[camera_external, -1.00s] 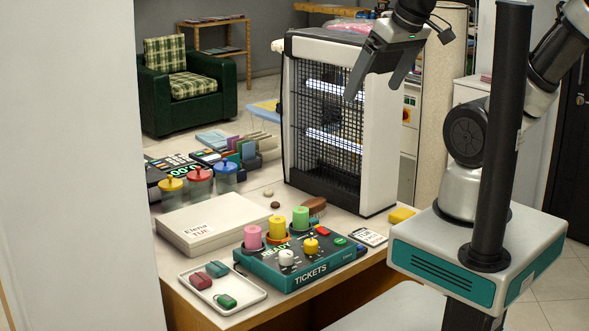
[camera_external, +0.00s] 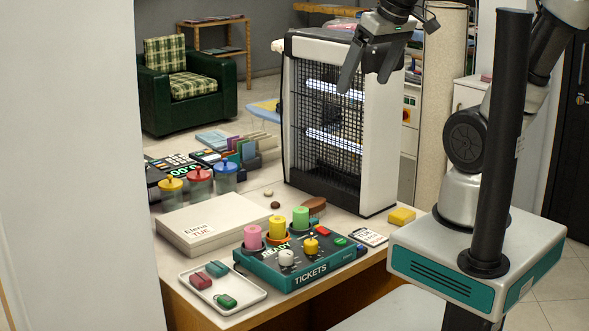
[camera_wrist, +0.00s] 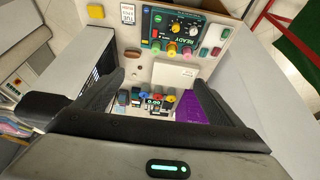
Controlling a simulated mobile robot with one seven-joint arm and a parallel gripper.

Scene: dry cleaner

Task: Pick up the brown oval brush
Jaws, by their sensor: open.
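The brown oval brush (camera_external: 316,205) lies on the counter in the external view, behind the green ticket machine (camera_external: 298,262) and at the foot of the caged lamp unit (camera_external: 323,120). Part of the brush is hidden behind the colored rolls. My gripper (camera_external: 365,86) is high above the counter, in front of the upper part of the lamp unit, well above the brush. Its two fingers are apart and point down with nothing between them.
A yellow sponge (camera_external: 401,216) and a tag (camera_external: 368,237) lie near the counter's right edge. A flat box (camera_external: 213,222), a tray (camera_external: 240,303) and lidded jars (camera_external: 199,183) fill the left side. The tall lamp unit is the main obstacle beside the brush.

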